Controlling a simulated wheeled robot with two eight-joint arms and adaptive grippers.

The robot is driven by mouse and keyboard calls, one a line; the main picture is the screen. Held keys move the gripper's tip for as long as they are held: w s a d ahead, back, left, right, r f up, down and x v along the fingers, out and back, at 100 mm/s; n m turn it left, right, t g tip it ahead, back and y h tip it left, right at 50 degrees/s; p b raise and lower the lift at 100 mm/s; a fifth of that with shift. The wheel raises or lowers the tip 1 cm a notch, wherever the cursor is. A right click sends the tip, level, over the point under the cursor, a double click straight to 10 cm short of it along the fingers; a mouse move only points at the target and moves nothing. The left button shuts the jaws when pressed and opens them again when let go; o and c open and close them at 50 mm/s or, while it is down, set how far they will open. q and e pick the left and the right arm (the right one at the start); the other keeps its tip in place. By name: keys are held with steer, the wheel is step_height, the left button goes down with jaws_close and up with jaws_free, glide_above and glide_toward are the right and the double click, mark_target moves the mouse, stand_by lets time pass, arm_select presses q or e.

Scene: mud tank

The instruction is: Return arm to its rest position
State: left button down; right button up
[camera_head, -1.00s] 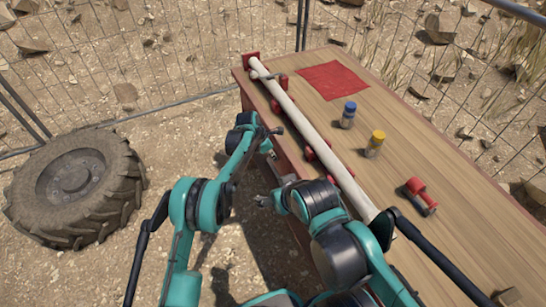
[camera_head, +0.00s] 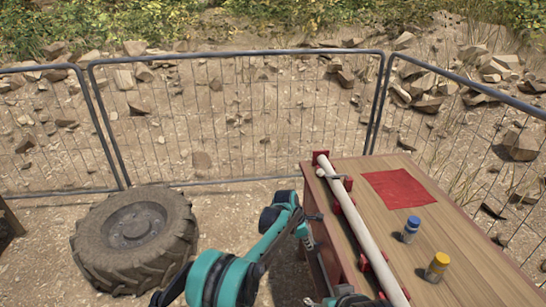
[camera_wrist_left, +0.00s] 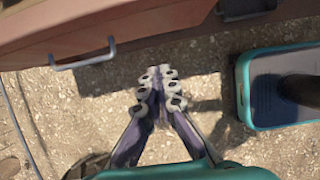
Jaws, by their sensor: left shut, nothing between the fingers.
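My left arm, teal and black, comes in from the bottom in the head view. It bends up toward the left side of the wooden table (camera_head: 440,235). My left gripper (camera_head: 316,217) is small and dark there, beside the table's left edge. In the left wrist view the left gripper (camera_wrist_left: 160,95) shows clearly, with its grey fingers together. It is shut and empty, above bare ground and apart from the table front (camera_wrist_left: 150,30). Only a sliver of my right arm shows at the bottom of the head view, and its gripper is not seen.
A long pale pole (camera_head: 355,220) lies in red holders along the table's left side. A red cloth (camera_head: 398,187), a blue-capped canister (camera_head: 411,230) and a yellow-capped canister (camera_head: 437,267) are on top. A big tyre (camera_head: 135,240) lies left. Wire fencing (camera_head: 235,115) stands behind.

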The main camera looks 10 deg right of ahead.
arm_select(q)
steer(key=s+a+r+m+t+y, duration=0.15)
steer(key=s+a+r+m, duration=0.25)
steer(key=a+r, duration=0.65)
steer(key=s+a+r+m+t, duration=0.2)
steer(key=s+a+r+m, duration=0.25)
steer(key=a+r, duration=0.55)
steer(key=s+a+f+m+t+y, duration=0.1)
steer(key=s+a+m, duration=0.4)
steer(key=s+a, duration=0.4)
steer(key=s+a+f+m+t+y, duration=0.2)
steer(key=s+a+m, duration=0.3)
steer(key=s+a, duration=0.4)
steer(key=s, duration=0.4)
steer(key=shift+s+a, duration=0.25)
